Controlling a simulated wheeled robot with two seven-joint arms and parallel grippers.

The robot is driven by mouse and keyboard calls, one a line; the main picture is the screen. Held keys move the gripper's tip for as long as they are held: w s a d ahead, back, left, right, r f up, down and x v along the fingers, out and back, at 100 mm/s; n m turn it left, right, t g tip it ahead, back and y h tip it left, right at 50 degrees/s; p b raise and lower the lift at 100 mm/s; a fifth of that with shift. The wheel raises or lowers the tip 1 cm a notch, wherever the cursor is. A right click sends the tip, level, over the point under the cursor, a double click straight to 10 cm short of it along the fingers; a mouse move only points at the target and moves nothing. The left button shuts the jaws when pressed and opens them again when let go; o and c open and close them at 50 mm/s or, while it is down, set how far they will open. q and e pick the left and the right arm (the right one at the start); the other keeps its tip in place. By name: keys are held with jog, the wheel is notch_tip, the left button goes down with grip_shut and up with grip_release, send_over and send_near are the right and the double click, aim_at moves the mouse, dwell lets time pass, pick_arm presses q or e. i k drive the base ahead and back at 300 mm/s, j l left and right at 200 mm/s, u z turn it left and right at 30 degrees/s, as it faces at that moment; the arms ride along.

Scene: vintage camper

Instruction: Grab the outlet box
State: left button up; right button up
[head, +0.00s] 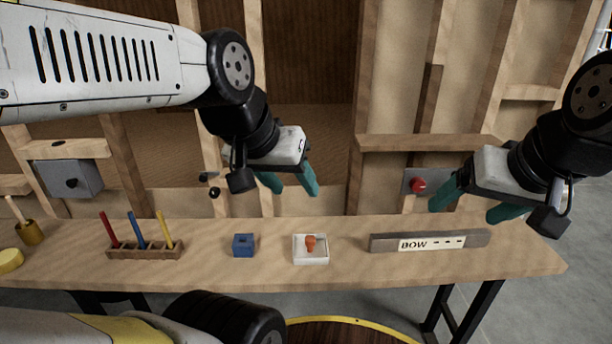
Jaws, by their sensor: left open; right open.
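A small blue box (243,245) with a dark opening stands on the wooden workbench (200,268), left of the middle; it looks like the outlet box. My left gripper (290,187) is open and empty, with teal fingers. It hangs above the bench, up and to the right of the blue box in the picture, and does not touch it. My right gripper (464,212) is open and empty at the far right, above the plank and well away from the blue box.
A white tray (299,260) with an orange item (311,243) sits right of the blue box. A wooden rack (145,252) with red, blue and yellow sticks stands left. A plank labelled BOW (480,239) lies right. A grey box (80,180) and red button (418,185) are on the wall.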

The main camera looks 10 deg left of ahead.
aim_at(243, 244)
jog(key=j+u, duration=0.1)
jog(key=u, duration=0.6)
jog(key=j+u, duration=0.15)
jog(key=u, duration=0.2)
jog(key=i+j, duration=0.1)
jog(key=j, duration=0.65)
jog(key=i, duration=0.05)
